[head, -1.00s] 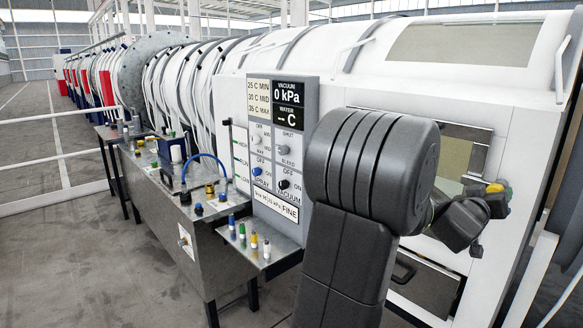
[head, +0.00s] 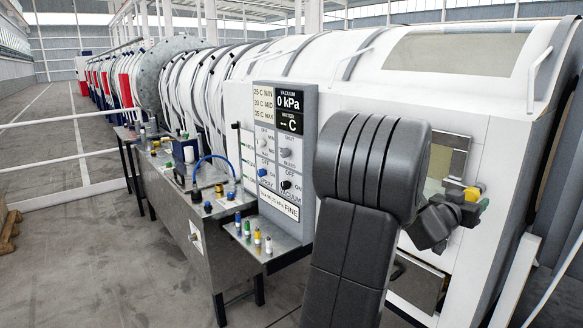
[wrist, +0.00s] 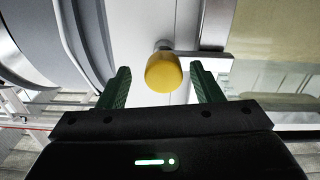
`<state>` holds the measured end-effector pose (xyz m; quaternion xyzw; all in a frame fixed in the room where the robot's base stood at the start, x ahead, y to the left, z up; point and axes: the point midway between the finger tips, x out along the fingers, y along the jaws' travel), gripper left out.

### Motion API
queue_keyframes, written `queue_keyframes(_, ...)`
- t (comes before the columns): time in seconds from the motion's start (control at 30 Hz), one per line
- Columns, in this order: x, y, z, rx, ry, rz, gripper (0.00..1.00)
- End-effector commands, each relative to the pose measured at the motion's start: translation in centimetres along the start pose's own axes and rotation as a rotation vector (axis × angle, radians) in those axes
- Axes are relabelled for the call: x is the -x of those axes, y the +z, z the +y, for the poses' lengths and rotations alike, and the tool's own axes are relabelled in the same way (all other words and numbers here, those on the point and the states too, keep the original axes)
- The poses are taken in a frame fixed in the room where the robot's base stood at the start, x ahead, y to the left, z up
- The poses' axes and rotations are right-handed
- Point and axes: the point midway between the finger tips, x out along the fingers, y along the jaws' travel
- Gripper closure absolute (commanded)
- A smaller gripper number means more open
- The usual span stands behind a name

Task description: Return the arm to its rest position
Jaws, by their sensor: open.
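My arm rises in front of the white chamber in the head view, its dark upper links bent over toward the right. My gripper (wrist: 160,72) has its two green fingers apart, with nothing held between them. A yellow knob (wrist: 163,72) on a metal lever (wrist: 205,57) shows between and beyond the fingers in the wrist view. In the head view the gripper is small, beside the hatch window, and partly hidden by the arm.
The white chamber (head: 300,55) fills the right. A control panel (head: 283,150) and a metal bench (head: 195,215) with several small valves stand left of my arm. A white rail (head: 60,161) crosses the left. Grey floor (head: 90,260) is open at front left, with a wooden pallet (head: 8,228) at the edge.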

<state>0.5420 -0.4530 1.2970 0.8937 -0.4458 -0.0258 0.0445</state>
Motion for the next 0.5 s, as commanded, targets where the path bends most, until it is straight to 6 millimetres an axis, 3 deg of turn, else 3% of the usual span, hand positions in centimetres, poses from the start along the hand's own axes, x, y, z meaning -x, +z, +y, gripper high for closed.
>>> queue_keyframes(0.5,8.1,0.0,0.0,0.0,-0.001,0.002,0.41)
